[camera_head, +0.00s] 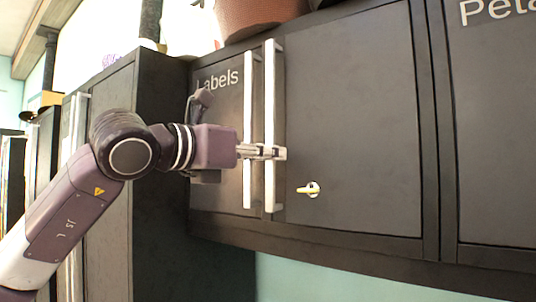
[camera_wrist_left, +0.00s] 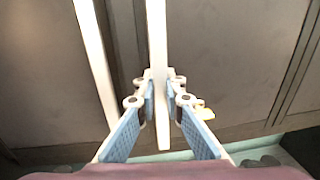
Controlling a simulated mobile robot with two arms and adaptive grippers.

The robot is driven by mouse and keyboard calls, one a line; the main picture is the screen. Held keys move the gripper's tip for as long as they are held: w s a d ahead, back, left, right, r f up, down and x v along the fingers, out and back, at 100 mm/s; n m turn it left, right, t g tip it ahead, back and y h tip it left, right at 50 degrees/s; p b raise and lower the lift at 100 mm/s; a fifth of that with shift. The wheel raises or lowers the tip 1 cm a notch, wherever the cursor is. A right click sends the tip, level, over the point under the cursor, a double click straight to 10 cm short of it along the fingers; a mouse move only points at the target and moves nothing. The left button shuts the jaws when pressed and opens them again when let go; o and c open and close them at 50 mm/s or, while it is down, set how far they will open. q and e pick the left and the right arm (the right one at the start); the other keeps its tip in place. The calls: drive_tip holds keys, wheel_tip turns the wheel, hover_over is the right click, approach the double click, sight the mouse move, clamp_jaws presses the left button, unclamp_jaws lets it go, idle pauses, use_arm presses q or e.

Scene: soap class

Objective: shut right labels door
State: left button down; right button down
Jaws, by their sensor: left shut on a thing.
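The right labels door (camera_head: 350,120) is a dark panel with a long white upright handle (camera_head: 269,100) at its left edge. It looks flush or nearly flush with the cabinet front; a small gap cannot be ruled out. My left gripper (camera_head: 272,153) is shut on this handle, a little below its middle. In the left wrist view my fingers (camera_wrist_left: 162,100) close around the handle (camera_wrist_left: 157,45) from both sides. The left labels door (camera_head: 220,110) carries the word "Labels" and its own white handle (camera_head: 249,190), just left of the held one. My right gripper is not in view.
A yellow key (camera_head: 309,189) sticks out of the right door, right of the handle. Another cupboard door (camera_head: 495,130) is at the right. A brown pot (camera_head: 255,14) stands on top of the cabinet. A dark tall cabinet (camera_head: 160,100) is behind my left arm.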

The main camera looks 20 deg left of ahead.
use_arm(q)
drive_tip(key=shift+w+d, duration=0.15)
drive_tip(key=shift+w, duration=0.65)
drive_tip(key=shift+s+r, duration=0.1)
drive_tip(key=shift+r, duration=0.05)
drive_tip(key=c, duration=2.4)
unclamp_jaws()
drive_tip(key=shift+o, duration=0.4)
drive_tip(key=shift+w, duration=0.2)
drive_tip(key=shift+s, duration=0.2)
drive_tip(key=v, duration=1.1)
drive_tip(key=shift+s, duration=0.3)
